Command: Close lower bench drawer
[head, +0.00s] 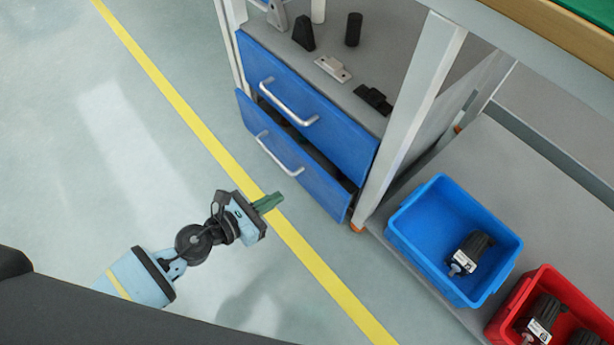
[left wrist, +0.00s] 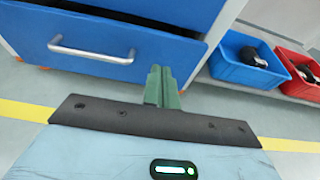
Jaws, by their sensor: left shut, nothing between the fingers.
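The lower bench drawer (head: 290,158) has a blue front with a silver bar handle (head: 279,153). It stands a little way out, with a dark gap behind its front. The upper drawer (head: 305,104) above it is also blue and looks shut. My left gripper (head: 269,203) is shut and empty, with green fingers, in front of the lower drawer and apart from it. In the left wrist view the shut fingers (left wrist: 161,88) point toward a blue drawer front (left wrist: 110,45) with its handle (left wrist: 92,52) to their left. My right gripper is not in view.
A blue bin (head: 408,232) and a red bin (head: 511,302), both holding dark parts, stand on a low grey shelf to the right. A grey bench leg (head: 412,120) stands beside the drawers. The floor around the yellow line (head: 180,103) is clear.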

